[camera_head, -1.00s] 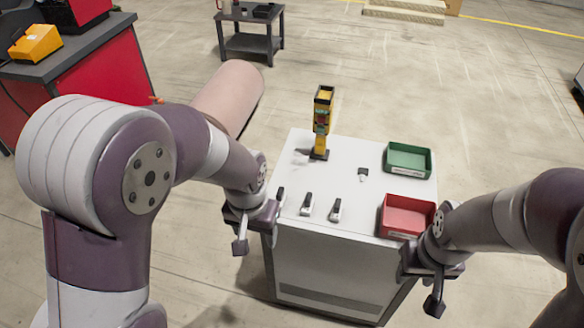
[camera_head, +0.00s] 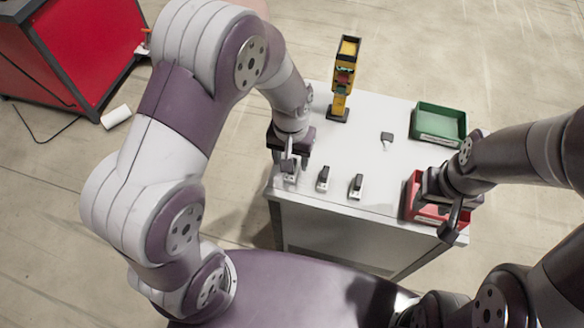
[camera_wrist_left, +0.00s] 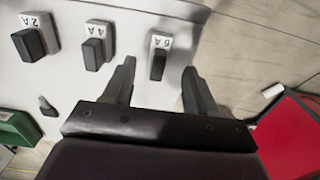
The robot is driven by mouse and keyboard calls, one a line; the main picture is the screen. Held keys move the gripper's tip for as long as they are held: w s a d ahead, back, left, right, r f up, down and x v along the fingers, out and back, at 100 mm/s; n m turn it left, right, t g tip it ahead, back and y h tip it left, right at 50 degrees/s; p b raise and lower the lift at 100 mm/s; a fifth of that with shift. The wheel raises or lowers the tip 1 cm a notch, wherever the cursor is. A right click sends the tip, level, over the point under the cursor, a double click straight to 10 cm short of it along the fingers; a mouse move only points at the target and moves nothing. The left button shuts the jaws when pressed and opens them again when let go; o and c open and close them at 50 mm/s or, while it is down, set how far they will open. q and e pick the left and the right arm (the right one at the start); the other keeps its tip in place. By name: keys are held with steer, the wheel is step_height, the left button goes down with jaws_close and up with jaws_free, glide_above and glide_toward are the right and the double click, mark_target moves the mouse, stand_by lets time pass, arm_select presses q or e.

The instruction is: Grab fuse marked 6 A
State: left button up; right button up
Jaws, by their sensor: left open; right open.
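The fuse marked 6 A (camera_wrist_left: 158,62) is a dark block with a white label, on the white cabinet top near its edge. It is the leftmost of the row in the head view (camera_head: 289,178), partly hidden by my left gripper (camera_head: 287,160). In the left wrist view my left gripper (camera_wrist_left: 159,72) is open, its fingers on either side of the 6 A fuse in the picture; contact cannot be told. Fuses marked 4 A (camera_wrist_left: 94,52) and 2 A (camera_wrist_left: 30,44) stand beside it. My right gripper (camera_head: 447,208) is open at the red bin.
The white cabinet (camera_head: 340,150) also holds a yellow device (camera_head: 344,80) on a black base, a small dark piece (camera_head: 387,135), a green bin (camera_head: 440,122) and a red bin (camera_head: 411,196). A red cabinet (camera_head: 85,45) stands apart on the left.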

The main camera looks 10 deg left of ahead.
arm_select(q)
step_height(320, 180, down, 3)
steer(key=shift+s+d+r, duration=0.1)
steer(key=shift+f, duration=0.2)
jaws_close()
steer(key=shift+r, duration=0.1)
